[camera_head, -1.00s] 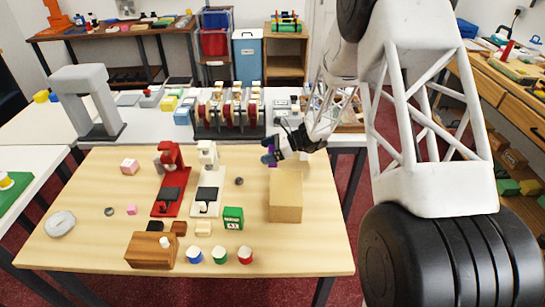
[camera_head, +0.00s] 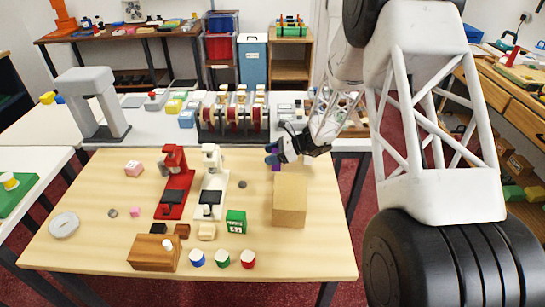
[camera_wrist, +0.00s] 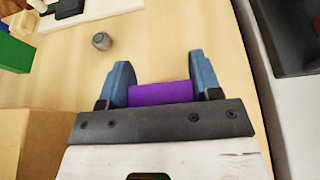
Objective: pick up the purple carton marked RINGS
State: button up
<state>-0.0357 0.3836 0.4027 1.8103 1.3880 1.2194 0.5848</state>
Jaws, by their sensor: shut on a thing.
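The purple carton (camera_wrist: 160,93) sits between the two blue fingers of my gripper (camera_wrist: 163,85) in the wrist view. My gripper is shut on it. In the head view the purple carton (camera_head: 276,167) shows just below my gripper (camera_head: 272,157), near the back right of the wooden table. The RINGS marking cannot be read. The carton's lower part is hidden in the wrist view, and I cannot tell whether it touches the table.
A tan box (camera_head: 289,200) stands just in front of my gripper. A small grey cylinder (camera_head: 242,184) is to the left. Red (camera_head: 174,185) and white (camera_head: 211,185) stands and a green carton (camera_head: 236,221) are further left. A rack (camera_head: 232,120) stands behind.

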notch_tip(320, 180, up, 10)
dwell(0.6)
jog(key=shift+d, duration=0.1)
dwell(0.5)
